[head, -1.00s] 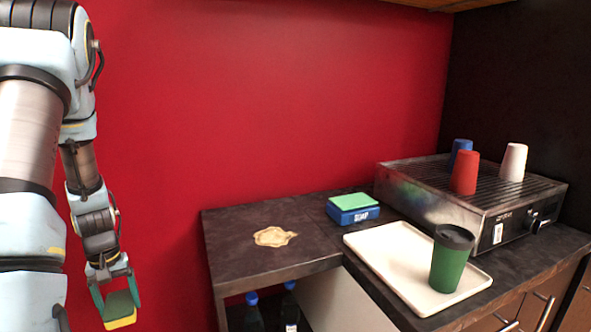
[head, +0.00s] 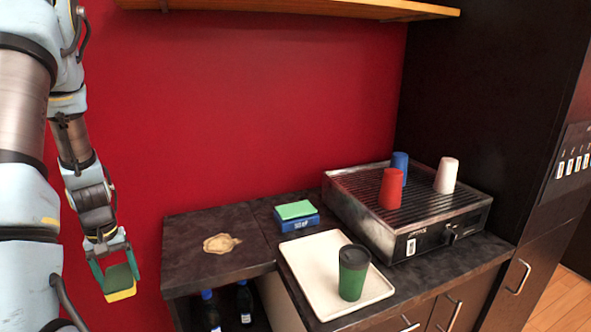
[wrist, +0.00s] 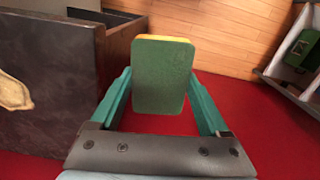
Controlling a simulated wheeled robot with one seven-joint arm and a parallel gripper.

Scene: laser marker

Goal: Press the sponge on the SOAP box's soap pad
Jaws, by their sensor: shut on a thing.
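My gripper (head: 117,272) is shut on the sponge (head: 121,295), which is yellow with a green side. The sponge hangs at the lower left in the head view, left of the counter and apart from it. In the wrist view the sponge (wrist: 162,80) shows its green face between the fingers (wrist: 163,92). The blue SOAP box (head: 298,222) stands on the counter near the wall, with a green soap pad (head: 295,209) on top. My gripper is well to the left of the box. The box is not in the wrist view.
A brown stain (head: 221,244) lies on the left counter (head: 190,265). A white tray (head: 307,287) holds a green cup (head: 353,275). The metal machine (head: 420,215) carries red, blue and white cups. A wooden shelf (head: 300,9) hangs above. Bottles (head: 208,312) stand under the counter.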

